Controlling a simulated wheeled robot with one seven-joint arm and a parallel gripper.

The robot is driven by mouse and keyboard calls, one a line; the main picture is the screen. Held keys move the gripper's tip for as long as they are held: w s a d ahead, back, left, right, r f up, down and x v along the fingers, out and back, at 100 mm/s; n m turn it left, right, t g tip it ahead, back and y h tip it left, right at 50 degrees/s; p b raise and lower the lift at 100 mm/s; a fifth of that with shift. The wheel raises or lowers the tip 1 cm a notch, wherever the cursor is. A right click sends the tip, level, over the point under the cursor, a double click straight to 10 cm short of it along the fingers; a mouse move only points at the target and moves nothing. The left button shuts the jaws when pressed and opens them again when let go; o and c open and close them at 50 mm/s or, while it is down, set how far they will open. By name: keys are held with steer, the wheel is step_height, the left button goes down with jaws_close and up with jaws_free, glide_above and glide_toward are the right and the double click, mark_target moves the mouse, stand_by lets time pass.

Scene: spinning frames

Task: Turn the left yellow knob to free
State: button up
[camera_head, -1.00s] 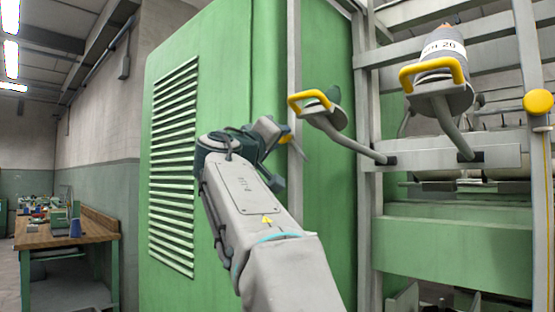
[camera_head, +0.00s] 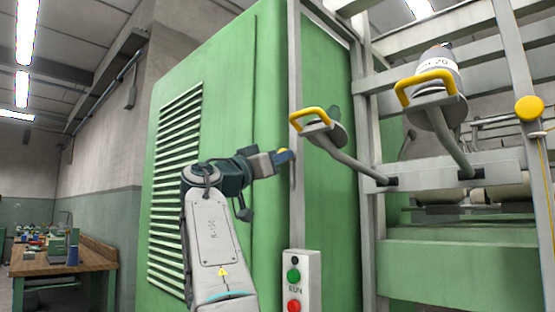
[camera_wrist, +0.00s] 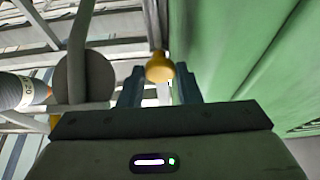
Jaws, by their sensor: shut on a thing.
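The left yellow knob (camera_head: 283,154) is on the pale upright post at the edge of the green cabinet. My gripper (camera_head: 276,160) reaches it from the left and is shut on it. In the wrist view the knob (camera_wrist: 159,67) sits between my two blue-grey fingers (camera_wrist: 160,88), and part of its sides is hidden by them. A second yellow knob (camera_head: 529,107), round and larger in view, is on another post at the far right, apart from my gripper.
Two spool holders with yellow handles (camera_head: 310,116) (camera_head: 430,85) stick out right of my gripper. A button box (camera_head: 301,280) with green and red buttons stands below. The louvred green cabinet (camera_head: 235,110) is close behind my arm. A workbench (camera_head: 70,258) is far left.

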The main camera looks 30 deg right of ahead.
stand_by(0.5)
steer(key=o, duration=1)
steer(key=shift+s, duration=0.1)
steer(key=shift+c, duration=0.2)
steer(key=shift+f, duration=0.15)
